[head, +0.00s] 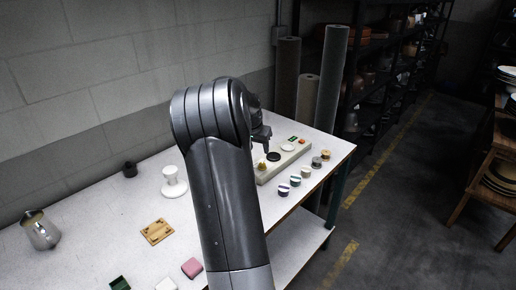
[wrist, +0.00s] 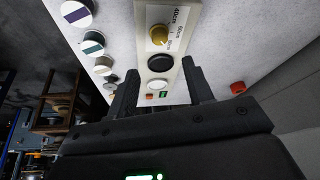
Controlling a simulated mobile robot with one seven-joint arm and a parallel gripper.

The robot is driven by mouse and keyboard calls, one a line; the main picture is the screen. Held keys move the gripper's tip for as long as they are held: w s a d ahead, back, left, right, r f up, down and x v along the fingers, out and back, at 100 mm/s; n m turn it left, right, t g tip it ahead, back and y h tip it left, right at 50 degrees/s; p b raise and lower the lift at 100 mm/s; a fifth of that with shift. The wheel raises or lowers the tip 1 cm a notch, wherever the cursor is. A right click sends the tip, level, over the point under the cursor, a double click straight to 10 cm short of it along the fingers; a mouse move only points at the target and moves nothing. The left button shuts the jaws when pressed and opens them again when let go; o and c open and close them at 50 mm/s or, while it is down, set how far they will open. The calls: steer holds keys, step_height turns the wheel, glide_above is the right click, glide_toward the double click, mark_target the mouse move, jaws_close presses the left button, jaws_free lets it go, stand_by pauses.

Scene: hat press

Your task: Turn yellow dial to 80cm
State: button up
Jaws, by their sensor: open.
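The yellow dial (wrist: 158,34) sits on a pale control panel (wrist: 183,14) beside a printed scale. In the head view the dial (head: 261,164) is small, at the near end of the panel (head: 296,157). My gripper (wrist: 158,86) is open and empty, its two fingers reaching over the panel on either side of the black knob and white button. In the head view my gripper (head: 267,150) is partly hidden by my arm, just above the panel near the dial.
A black knob (wrist: 160,62) and a white button (wrist: 157,84) share the panel. Several striped round pieces (head: 282,190) stand along the table's right edge. A white spool (head: 174,182), wooden block (head: 157,231), pink block (head: 192,268) and metal jug (head: 41,230) stand further left.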

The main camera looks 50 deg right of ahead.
mark_target(262, 164)
steer(key=shift+m+g, duration=0.3)
steer(key=shift+m, duration=0.5)
steer(key=x, duration=1.1)
steer(key=shift+w+r, duration=0.1)
steer(key=shift+w, duration=0.2)
steer(key=shift+c, duration=0.6)
